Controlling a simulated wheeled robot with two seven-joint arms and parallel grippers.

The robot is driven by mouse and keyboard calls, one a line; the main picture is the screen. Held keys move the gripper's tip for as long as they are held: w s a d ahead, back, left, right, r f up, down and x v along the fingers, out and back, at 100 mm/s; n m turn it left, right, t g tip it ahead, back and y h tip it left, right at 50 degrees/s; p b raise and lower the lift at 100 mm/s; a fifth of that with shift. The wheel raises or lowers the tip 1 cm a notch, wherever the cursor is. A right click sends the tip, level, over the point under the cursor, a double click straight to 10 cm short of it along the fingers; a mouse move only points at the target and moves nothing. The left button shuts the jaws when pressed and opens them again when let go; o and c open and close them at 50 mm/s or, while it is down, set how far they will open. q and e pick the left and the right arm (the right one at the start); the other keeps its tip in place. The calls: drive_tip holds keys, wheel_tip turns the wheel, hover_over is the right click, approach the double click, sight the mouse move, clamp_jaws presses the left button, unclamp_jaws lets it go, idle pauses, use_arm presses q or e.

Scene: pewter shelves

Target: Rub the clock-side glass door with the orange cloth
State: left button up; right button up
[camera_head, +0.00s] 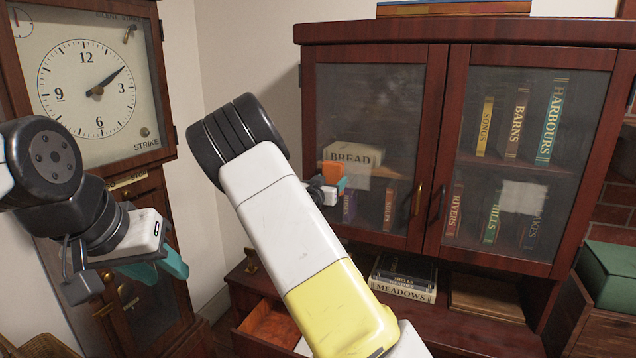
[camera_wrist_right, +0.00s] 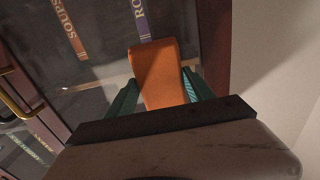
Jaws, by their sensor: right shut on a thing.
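The clock-side glass door (camera_head: 372,105) is the left door of the dark red cabinet, nearest the tall clock (camera_head: 88,85). It looks shut, and its glass is hazy with a pale patch low down. My right gripper (camera_head: 334,182) is shut on the orange cloth (camera_head: 329,172), in front of the lower left part of that door. In the right wrist view the cloth (camera_wrist_right: 160,75) stands out between the teal fingers, close to the glass (camera_wrist_right: 95,75); I cannot tell whether it touches. My left gripper (camera_head: 165,268) is empty, its teal fingers apart, in front of the clock case.
The right glass door (camera_head: 510,150) also has a pale patch. Books lie on the ledge (camera_head: 403,279) below. An open drawer (camera_head: 268,325) juts out at lower left. A green box (camera_head: 607,275) stands at the right.

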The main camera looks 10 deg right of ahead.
sight(357, 178)
drive_tip(key=shift+w+d, duration=0.4)
drive_tip(key=shift+w, duration=0.15)
drive_tip(key=shift+s+d, duration=0.6)
drive_tip(key=shift+d, duration=0.2)
drive_tip(key=shift+s+d, duration=0.55)
drive_tip(key=shift+d, duration=0.2)
drive_tip(key=shift+s+d, duration=0.5)
drive_tip(key=shift+d, duration=0.35)
drive_tip(key=shift+s+d, duration=0.45)
drive_tip(key=shift+d, duration=0.35)
drive_tip(key=shift+s+d, duration=1.1)
drive_tip(key=shift+d, duration=0.3)
drive_tip(key=shift+w+d, duration=0.1)
drive_tip(key=shift+d, duration=0.1)
drive_tip(key=shift+a, duration=0.15)
drive_tip(key=shift+w+a+r, duration=0.1)
drive_tip(key=shift+w+a, duration=0.6)
drive_tip(key=shift+a, duration=0.2)
drive_tip(key=shift+w+a, duration=0.55)
drive_tip(key=shift+a, duration=0.1)
drive_tip(key=shift+c, duration=0.6)
